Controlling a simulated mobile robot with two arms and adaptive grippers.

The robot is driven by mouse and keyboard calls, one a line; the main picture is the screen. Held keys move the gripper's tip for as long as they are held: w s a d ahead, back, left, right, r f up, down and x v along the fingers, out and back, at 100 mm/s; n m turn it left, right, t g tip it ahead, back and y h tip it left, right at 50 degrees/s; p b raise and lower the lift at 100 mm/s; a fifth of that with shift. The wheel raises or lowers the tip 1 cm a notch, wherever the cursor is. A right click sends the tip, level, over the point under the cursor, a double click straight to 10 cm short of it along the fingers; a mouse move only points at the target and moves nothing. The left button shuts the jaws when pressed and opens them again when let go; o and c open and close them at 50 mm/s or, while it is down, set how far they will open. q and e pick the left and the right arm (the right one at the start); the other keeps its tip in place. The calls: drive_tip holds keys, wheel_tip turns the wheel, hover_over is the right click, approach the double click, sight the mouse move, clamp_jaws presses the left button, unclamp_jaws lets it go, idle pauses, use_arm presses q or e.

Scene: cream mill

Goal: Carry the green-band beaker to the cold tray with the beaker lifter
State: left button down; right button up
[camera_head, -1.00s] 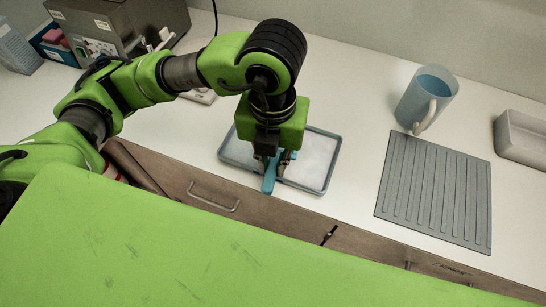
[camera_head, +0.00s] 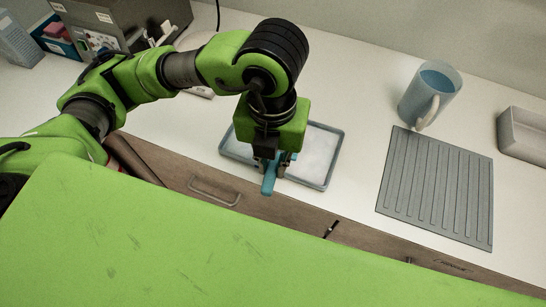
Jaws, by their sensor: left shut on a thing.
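My left gripper (camera_head: 272,164) is shut on a blue handle, likely the beaker lifter (camera_head: 268,182), over the front edge of the cold tray. The handle sticks out toward the counter's front edge. The cold tray (camera_head: 322,155) is a shallow grey-rimmed tray with a pale white floor, on the counter. My gripper and wrist hide its left and middle parts. I cannot make out a green-band beaker; it may be hidden behind my gripper. My right gripper is not in view.
A grey ribbed mat (camera_head: 437,188) lies to the right, with a blue-tinted jug (camera_head: 430,95) behind it. A pale bin (camera_head: 522,138) stands at the far right. A grey box unit (camera_head: 125,25) is at the back left. Counter between tray and mat is clear.

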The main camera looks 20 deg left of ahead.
sight(266, 191)
use_arm(q)
drive_tip(key=shift+s+d, duration=0.2)
drive_tip(key=shift+s, duration=2.4)
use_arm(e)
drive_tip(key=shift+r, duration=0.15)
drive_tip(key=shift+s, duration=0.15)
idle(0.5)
